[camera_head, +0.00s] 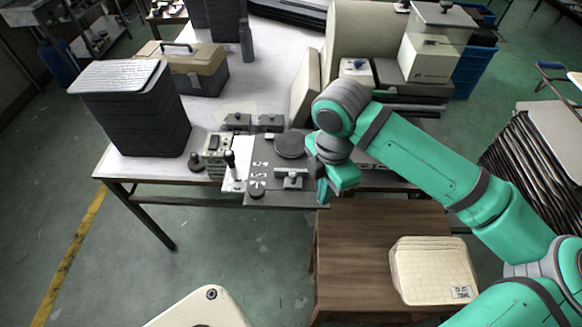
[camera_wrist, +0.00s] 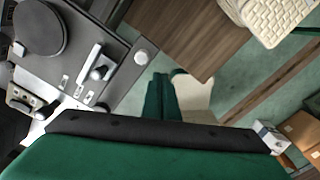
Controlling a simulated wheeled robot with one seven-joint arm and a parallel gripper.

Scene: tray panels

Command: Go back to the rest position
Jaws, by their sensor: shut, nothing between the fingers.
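My gripper (camera_head: 323,190) is at the right front edge of the worktable in the head view, beside a dark grey panel (camera_head: 268,150). In the wrist view the two green fingers of my gripper (camera_wrist: 162,95) are close together, shut, with nothing between them. The panel carries a dark round disc (camera_head: 290,145) and a light bar with a knob (camera_head: 291,179). In the wrist view the disc (camera_wrist: 40,28) and the bar (camera_wrist: 90,62) lie to the upper left of the fingers, apart from them.
A wooden side table (camera_head: 345,265) stands in front with a stack of cream trays (camera_head: 430,250). A stack of dark panels (camera_head: 140,120), a toolbox (camera_head: 195,70) and a cream machine (camera_head: 430,60) stand on the worktable. Green floor (camera_head: 240,250) is open at the front left.

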